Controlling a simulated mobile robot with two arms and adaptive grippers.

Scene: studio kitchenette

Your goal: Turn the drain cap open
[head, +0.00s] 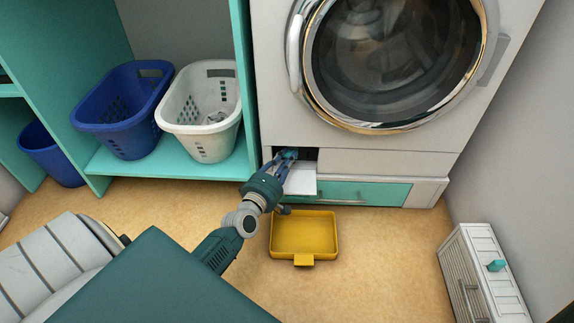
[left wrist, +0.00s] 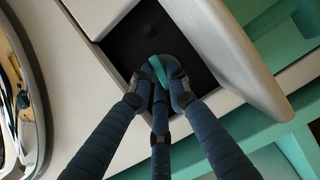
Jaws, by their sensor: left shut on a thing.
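The drain cap (left wrist: 158,68) has a teal grip bar and a grey round base. It sits in the dark recess (left wrist: 150,30) at the washing machine's lower left, partly hidden by my fingers. In the left wrist view the bar stands tilted. My left gripper (left wrist: 160,82) is shut on this bar, its fingers around it. In the head view my left gripper (head: 287,157) reaches into the recess, where the cap is mostly hidden. The white flap (head: 301,181) of the recess is folded open. My right gripper is not in view.
A yellow tray (head: 304,256) lies on the floor in front of the machine. A white basket (head: 205,125) and a blue basket (head: 122,115) stand on the left shelf. A slatted white cabinet (head: 483,275) is at right.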

